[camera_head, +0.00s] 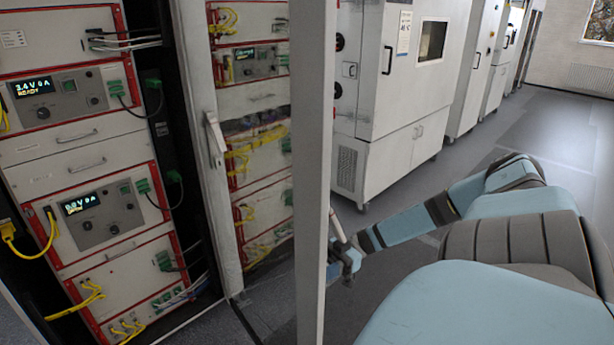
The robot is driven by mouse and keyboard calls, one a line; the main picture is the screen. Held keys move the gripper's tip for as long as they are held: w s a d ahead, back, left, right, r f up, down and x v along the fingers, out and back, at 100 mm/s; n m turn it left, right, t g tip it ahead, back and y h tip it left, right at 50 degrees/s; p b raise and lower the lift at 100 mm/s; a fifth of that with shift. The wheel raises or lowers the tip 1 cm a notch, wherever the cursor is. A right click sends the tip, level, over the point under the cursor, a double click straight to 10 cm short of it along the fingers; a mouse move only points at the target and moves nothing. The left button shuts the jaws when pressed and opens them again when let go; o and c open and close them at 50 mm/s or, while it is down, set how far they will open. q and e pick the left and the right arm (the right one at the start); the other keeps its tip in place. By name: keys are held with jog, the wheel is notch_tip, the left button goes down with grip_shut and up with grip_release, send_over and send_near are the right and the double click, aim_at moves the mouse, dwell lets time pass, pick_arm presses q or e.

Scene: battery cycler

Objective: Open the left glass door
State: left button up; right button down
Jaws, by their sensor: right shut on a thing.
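A tall pale-grey door frame edge (312,150) stands upright in the middle of the view, close to me. A slim handle (338,226) shows at its right side, low down. My right gripper (343,258) is at this handle and shut on it; the frame edge partly hides the fingers. The door stands swung out from the cabinet, so its edge faces me. Another pale door post (197,120) with a white handle (215,141) stands further left. My left gripper is not in view.
The rack at left holds cycler units (75,100) with red trim, lit displays and yellow and green-plugged cables. More units show between the posts. White test chambers (390,80) line the back. Grey floor (545,125) is open at right, beyond my right arm.

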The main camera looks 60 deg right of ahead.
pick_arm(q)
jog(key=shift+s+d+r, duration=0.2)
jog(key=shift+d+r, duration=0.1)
pick_arm(e)
jog(key=c, duration=1.9)
grip_release()
jog(key=v, duration=0.6)
jog(key=w+v, duration=0.1)
jog(key=v, duration=0.2)
jog(key=shift+d, duration=0.2)
jog(key=shift+o, duration=0.2)
jog(key=o, duration=1.1)
jog(key=shift+o, duration=0.2)
jog(key=shift+w, duration=0.1)
pick_arm(q)
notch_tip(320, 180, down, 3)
jog(key=b, duration=0.2)
jog(key=shift+b, duration=0.3)
pick_arm(e)
jog(key=v, duration=1.3)
jog(key=shift+d, duration=0.35)
